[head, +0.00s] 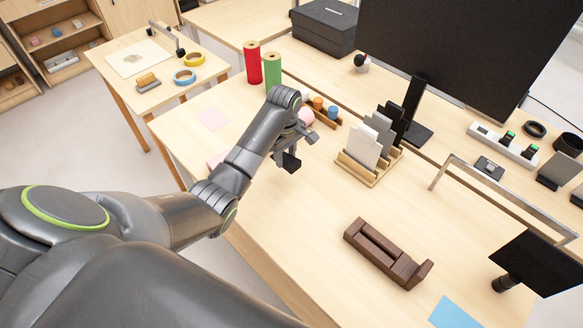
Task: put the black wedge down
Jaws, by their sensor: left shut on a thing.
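The black wedge (291,162) is a small dark block at the end of my left arm, in the middle of the head view. My left gripper (294,150) is shut on it and holds it over the light wooden table (290,215). I cannot tell from this view whether the wedge touches the tabletop. My wrist hides part of the fingers. My right gripper is not in view.
To the right of the wedge stands a wooden rack (368,170) with grey and black cards. A small block tray (322,116), red spool (253,62) and green spool (273,72) stand behind. A brown wooden holder (385,252) lies in front. The table between is clear.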

